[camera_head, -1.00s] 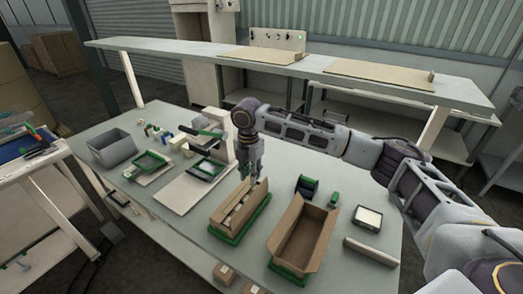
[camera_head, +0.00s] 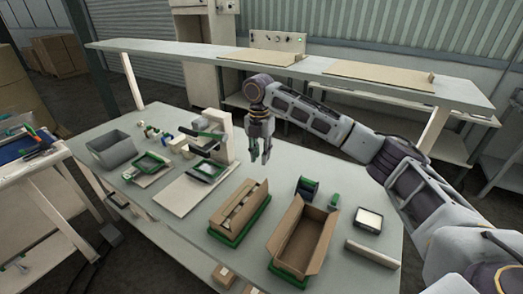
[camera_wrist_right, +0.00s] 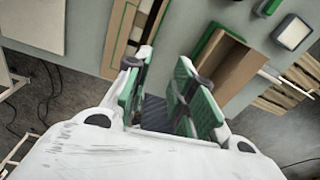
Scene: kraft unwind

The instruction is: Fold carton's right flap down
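A brown carton (camera_head: 232,224) sits in a green holder on the table, with pale contents showing in its narrow opening. In the right wrist view this carton (camera_wrist_right: 112,41) lies beyond the left finger. A second carton (camera_head: 301,239) stands open to its right, and its inside looks empty; it also shows in the right wrist view (camera_wrist_right: 226,60). I cannot tell exactly how each flap lies. My right gripper (camera_head: 260,157) is open and empty, above and behind the filled carton, apart from it. Its spread fingers show in the wrist view (camera_wrist_right: 163,65). My left gripper is out of view.
A black-and-green dispenser (camera_head: 307,187) and a small white-topped device (camera_head: 368,219) stand behind and right of the cartons. A pale bar (camera_head: 372,253) lies at the right. A white stand (camera_head: 228,135) rises left of my right gripper. A grey bin (camera_head: 112,148) is farther left.

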